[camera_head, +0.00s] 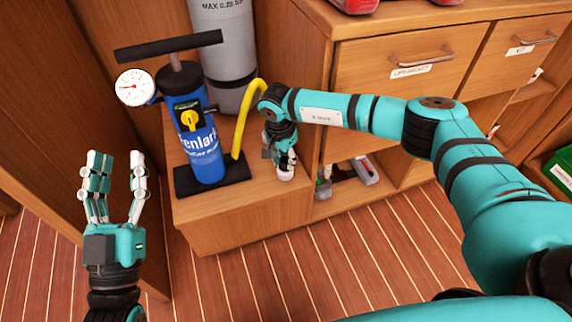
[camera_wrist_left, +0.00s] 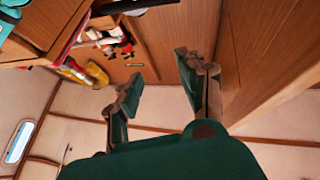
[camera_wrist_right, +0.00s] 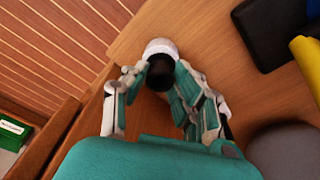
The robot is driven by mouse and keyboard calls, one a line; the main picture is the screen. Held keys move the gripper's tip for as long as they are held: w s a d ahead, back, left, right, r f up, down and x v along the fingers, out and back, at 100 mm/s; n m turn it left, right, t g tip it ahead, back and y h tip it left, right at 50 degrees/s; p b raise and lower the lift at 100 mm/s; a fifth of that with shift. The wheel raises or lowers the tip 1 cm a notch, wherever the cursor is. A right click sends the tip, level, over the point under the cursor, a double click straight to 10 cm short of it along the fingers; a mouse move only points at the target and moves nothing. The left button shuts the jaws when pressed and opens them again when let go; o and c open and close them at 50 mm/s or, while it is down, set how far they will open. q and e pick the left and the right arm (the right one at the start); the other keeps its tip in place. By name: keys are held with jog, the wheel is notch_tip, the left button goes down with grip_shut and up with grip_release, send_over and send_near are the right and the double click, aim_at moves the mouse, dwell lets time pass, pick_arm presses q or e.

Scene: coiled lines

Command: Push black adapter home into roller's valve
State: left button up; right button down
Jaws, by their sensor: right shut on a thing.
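My right gripper (camera_head: 284,158) is low over the wooden bench, right of the yellow hose. In the right wrist view its fingers (camera_wrist_right: 160,84) are shut on a black cylindrical piece (camera_wrist_right: 160,72), which looks like the adapter. A white round piece (camera_wrist_right: 160,47) is at its far end; I cannot tell whether they are joined. White also shows below the fingers in the head view (camera_head: 284,174). A grey cylinder (camera_head: 228,55) marked MAX stands behind the pump, perhaps the roller; I cannot make out its valve. My left gripper (camera_head: 115,158) is open and empty, left of the bench.
A blue pump (camera_head: 203,150) with a black T-handle, white gauge (camera_head: 134,87) and black foot stands on the bench (camera_head: 245,211). A yellow hose (camera_head: 243,120) curves beside it. Drawers (camera_head: 408,70) and an open shelf are at right. Striped floor (camera_head: 330,260) is clear in front.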

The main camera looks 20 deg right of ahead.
jog(key=shift+r, duration=0.2)
notch_tip(320, 180, up, 2)
jog(key=shift+r+p, duration=0.1)
jog(key=shift+p, duration=0.75)
pick_arm(q)
notch_tip(320, 180, down, 12)
jog(key=w+a+g+y+p, duration=0.1)
jog(key=g+y, duration=0.1)
jog(key=g, duration=0.5)
jog(key=shift+a+g+y, duration=0.25)
jog(key=shift+g+y, duration=0.05)
jog(key=shift+g, duration=0.1)
pick_arm(e)
jog(key=shift+r, duration=0.9)
pick_arm(q)
jog(key=shift+f, duration=0.1)
